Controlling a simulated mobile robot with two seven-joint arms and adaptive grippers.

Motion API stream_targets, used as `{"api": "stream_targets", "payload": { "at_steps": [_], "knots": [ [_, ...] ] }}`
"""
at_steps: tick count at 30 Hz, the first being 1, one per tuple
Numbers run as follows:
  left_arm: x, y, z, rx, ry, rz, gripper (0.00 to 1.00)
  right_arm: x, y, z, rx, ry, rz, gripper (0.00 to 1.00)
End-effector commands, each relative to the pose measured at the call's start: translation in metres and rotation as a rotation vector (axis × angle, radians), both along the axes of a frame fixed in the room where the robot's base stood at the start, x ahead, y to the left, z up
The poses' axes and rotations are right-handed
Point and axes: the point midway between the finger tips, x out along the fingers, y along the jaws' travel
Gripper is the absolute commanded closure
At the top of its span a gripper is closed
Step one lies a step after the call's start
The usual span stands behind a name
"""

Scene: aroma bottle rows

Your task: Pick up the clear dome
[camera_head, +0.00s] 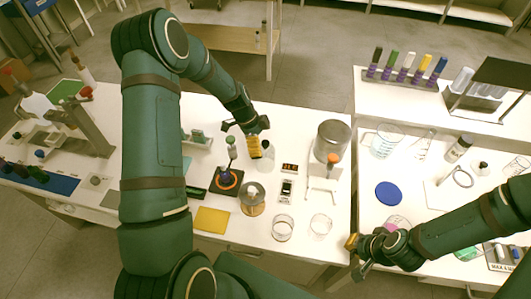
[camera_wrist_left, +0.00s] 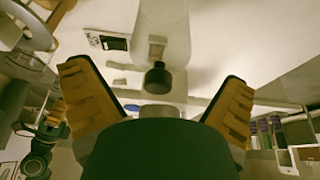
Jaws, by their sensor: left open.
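A clear dome (camera_head: 252,191) with a small knob on top stands on a round wooden base on the white table, right of the black plate with the orange ring. My left gripper (camera_head: 248,138) is above the table, behind the dome and apart from it. In the left wrist view its two orange-padded fingers (camera_wrist_left: 155,78) are spread wide with nothing held. Beyond them is a clear rounded body with a dark knob or stopper; I cannot tell whether it is the dome. My right gripper (camera_head: 358,255) is low at the right table's near edge, its opening unclear.
A yellow pad (camera_head: 212,220) and two glass dishes, the left one (camera_head: 283,228) and the right one (camera_head: 320,226), lie near the front edge. A big metal cylinder (camera_head: 332,138) and a small stand with an orange top are to the right. A green-capped bottle (camera_head: 232,148) stands close to my left gripper.

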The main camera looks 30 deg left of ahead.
Motion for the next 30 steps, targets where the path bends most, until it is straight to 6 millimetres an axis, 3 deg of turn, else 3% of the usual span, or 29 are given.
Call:
{"api": "stream_targets", "payload": {
  "at_steps": [12,22,27,28,30],
  "knots": [
    [0.004,-0.017,-0.044,-0.001,0.002,0.0,0.0,0.0,0.0,0.001,0.0,0.0,0.0,1.0],
    [0.005,-0.019,-0.05,0.0,-0.001,0.0,0.0,0.0,0.0,0.001,0.0,0.0,0.0,1.0],
    [0.005,-0.019,-0.05,0.0,0.0,0.001,0.6,0.0,0.0,0.001,0.0,0.0,0.0,1.0],
    [0.005,-0.019,-0.05,0.0,0.0,0.001,0.68,0.0,0.0,0.001,0.0,0.0,0.0,1.0],
    [0.005,-0.019,-0.05,0.0,0.0,0.001,0.68,0.0,0.0,0.001,0.0,0.0,0.0,1.0]
  ]
}}
